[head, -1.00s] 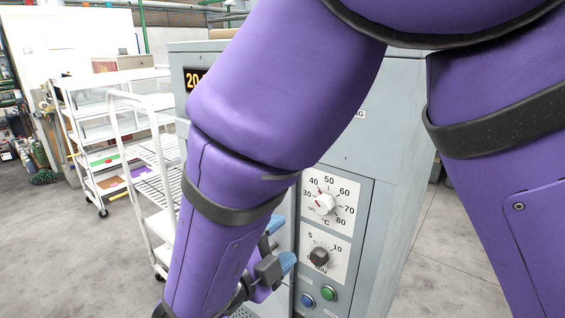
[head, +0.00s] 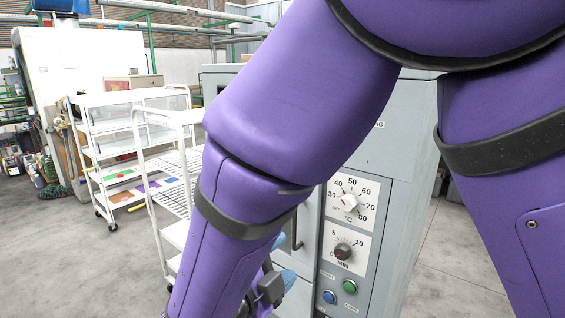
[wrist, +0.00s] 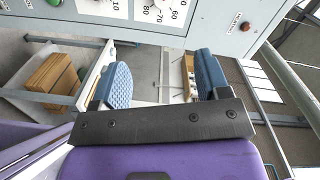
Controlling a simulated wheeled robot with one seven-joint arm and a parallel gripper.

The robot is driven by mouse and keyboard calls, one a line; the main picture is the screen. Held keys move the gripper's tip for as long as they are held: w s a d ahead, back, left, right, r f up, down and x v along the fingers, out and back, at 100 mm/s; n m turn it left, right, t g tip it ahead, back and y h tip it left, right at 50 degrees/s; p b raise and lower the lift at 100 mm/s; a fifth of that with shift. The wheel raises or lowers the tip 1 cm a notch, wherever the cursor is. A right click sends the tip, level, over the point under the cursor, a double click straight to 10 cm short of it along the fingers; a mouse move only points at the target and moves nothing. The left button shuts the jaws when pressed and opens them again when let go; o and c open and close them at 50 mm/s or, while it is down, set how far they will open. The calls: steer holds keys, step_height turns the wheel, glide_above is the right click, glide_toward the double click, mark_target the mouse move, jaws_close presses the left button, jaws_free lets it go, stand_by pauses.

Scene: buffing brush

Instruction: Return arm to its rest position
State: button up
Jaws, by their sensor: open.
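My purple arm crosses the middle of the head view, folded in front of a grey machine (head: 408,130). My gripper (head: 280,270) is low in the head view, partly hidden behind my forearm. In the wrist view my gripper (wrist: 162,82) shows two blue ribbed finger pads set wide apart, with nothing between them. It is open and empty, near the machine's control panel (wrist: 160,12). I see no contact between the fingers and the panel.
The machine's front has two dials (head: 348,203) and green and blue buttons (head: 349,287). A white wire-shelf cart (head: 172,180) stands left of it, with a white rack (head: 105,150) behind. Grey floor (head: 60,250) at the left is clear.

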steer(key=w+d+r+n+y, duration=0.45)
steer(key=w+r+y, duration=0.4)
steer(key=w, duration=0.25)
steer(key=d+r+n+g+y, duration=0.2)
steer(key=d+r+n+y, duration=0.3)
steer(key=r+n+y, duration=0.15)
steer(key=s+d+f+n+g+h, duration=0.1)
steer(key=s+d+n+g+h, duration=0.3)
steer(key=s+d, duration=1.7)
steer(key=s+n+g, duration=0.1)
steer(key=n+g, duration=0.2)
steer(key=n, duration=0.3)
steer(key=shift+s+d+h, duration=0.25)
steer(key=shift+s+h, duration=0.05)
steer(key=shift+s, duration=0.1)
